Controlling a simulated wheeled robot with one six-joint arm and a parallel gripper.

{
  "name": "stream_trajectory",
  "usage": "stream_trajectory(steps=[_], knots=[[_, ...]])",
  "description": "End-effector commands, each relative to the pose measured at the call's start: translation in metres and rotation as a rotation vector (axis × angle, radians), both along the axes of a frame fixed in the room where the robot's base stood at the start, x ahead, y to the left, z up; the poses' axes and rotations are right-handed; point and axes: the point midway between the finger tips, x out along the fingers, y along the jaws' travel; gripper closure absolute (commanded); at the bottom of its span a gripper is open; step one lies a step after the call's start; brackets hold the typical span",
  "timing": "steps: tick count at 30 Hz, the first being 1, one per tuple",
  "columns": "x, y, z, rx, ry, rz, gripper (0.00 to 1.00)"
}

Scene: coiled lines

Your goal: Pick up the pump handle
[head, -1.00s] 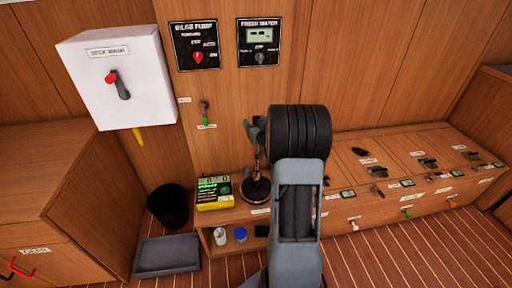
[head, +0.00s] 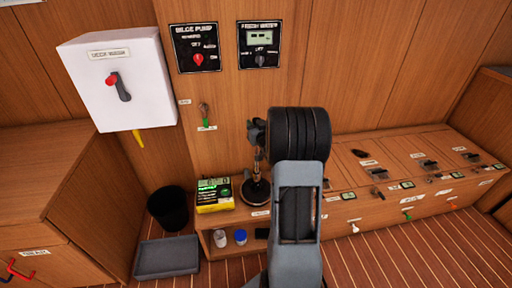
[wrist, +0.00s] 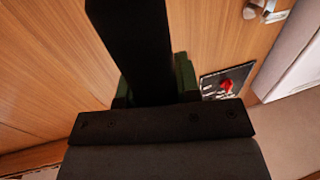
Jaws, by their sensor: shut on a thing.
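In the wrist view a long black bar, the pump handle (wrist: 133,45), stands between the dark green fingers of my gripper (wrist: 155,85). My gripper is shut on it. The handle widens toward the top of the view, and its far end is hidden. In the head view my gripper (head: 257,134) is at the left of my dark wrist, above a round black pump base (head: 256,192) on the bench. A thin metal upright shows between them. My arm hides much of the handle there.
A black bin (head: 168,207) and a grey tray (head: 167,257) are on the floor at left. The bilge pump panel (head: 196,47) and a white switch box (head: 117,80) are on the wall behind.

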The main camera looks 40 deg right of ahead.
Motion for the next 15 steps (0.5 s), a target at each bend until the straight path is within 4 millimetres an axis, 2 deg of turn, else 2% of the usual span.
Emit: stream_trajectory(steps=[4, 7, 15], knots=[[0.000, 0.000, 0.002, -0.001, -0.002, 0.000, 0.98], [0.000, 0.000, 0.011, -0.003, -0.003, 0.001, 0.98], [0.000, 0.000, 0.059, -0.003, -0.004, 0.000, 0.98]])
